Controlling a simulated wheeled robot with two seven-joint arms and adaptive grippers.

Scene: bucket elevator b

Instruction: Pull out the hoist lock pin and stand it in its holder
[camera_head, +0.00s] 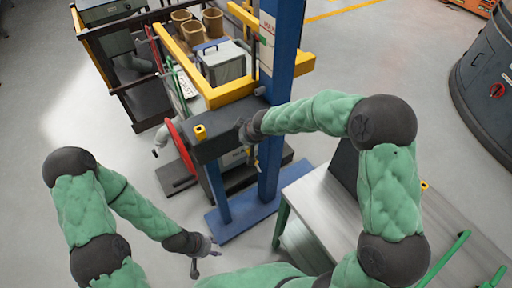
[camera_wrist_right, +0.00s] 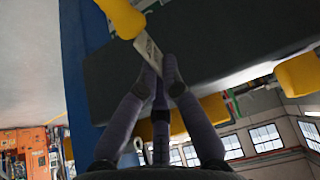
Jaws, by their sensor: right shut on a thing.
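My right gripper (camera_wrist_right: 164,66) is at the front of a dark box (camera_head: 215,142) on the blue hoist frame. In the right wrist view its fingers are together at the tips, at a narrow pale piece (camera_wrist_right: 149,49) that meets a rounded yellow part (camera_wrist_right: 122,16). I take this to be the hoist lock pin, but its shaft is not clear. My left gripper (camera_head: 205,256) is open and empty, low over the floor.
A blue post (camera_head: 275,110) rises beside the box, with a yellow frame (camera_head: 235,92) behind it. A red wheel (camera_head: 181,146) is at the box's left. A metal table (camera_head: 322,210) stands at the right. Open floor (camera_head: 80,115) lies to the left.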

